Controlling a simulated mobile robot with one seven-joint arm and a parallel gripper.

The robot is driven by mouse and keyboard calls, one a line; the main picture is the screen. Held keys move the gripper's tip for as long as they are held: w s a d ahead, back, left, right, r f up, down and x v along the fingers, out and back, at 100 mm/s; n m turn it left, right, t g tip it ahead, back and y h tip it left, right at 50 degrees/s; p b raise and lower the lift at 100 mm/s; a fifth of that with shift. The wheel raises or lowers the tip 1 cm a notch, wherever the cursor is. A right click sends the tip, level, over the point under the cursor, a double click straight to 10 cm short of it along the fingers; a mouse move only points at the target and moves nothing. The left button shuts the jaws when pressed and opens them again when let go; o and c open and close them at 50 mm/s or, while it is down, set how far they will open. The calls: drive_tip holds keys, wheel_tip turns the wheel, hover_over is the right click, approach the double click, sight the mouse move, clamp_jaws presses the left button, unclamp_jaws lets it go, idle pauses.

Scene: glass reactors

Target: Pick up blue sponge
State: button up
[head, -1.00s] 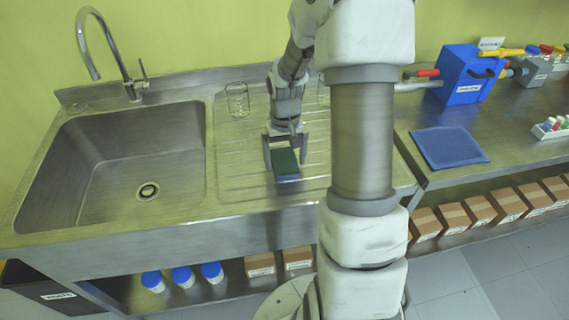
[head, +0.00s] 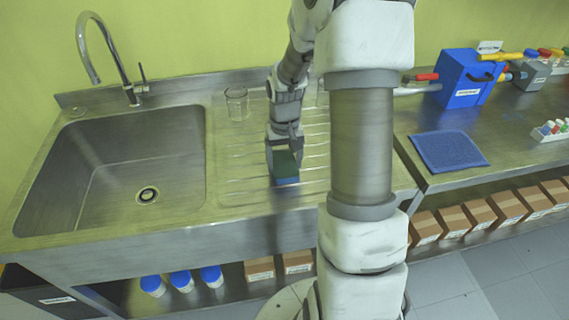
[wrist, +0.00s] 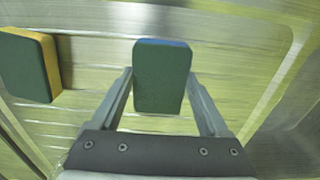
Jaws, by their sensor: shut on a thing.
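The blue sponge (head: 287,180) has a dark green top and a blue lower part. It is over the ribbed drainboard, to the right of the sink basin. My gripper (head: 284,159) is shut on it, with a finger at each side. In the wrist view, the blue sponge (wrist: 162,78) sits between the two fingers of my gripper (wrist: 160,92), mostly showing its green face, with a thin blue edge at the top. The board behind it is blurred, and I cannot tell how far the sponge is above it.
A yellow sponge with a green face (wrist: 28,66) lies left of my gripper in the wrist view. A glass beaker (head: 237,104) stands on the drainboard behind. The sink basin (head: 110,165) is to the left. A blue mat (head: 449,151) and a blue box (head: 466,78) are on the right counter.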

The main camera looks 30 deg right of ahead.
sight(285, 164)
wheel_tip(285, 164, up, 4)
drive_tip(key=s+d+r, duration=0.6)
drive_tip(key=s+d, duration=0.2)
drive_tip(key=shift+s+r, duration=0.3)
drive_tip(key=o, duration=0.9)
drive_tip(key=c, duration=0.7)
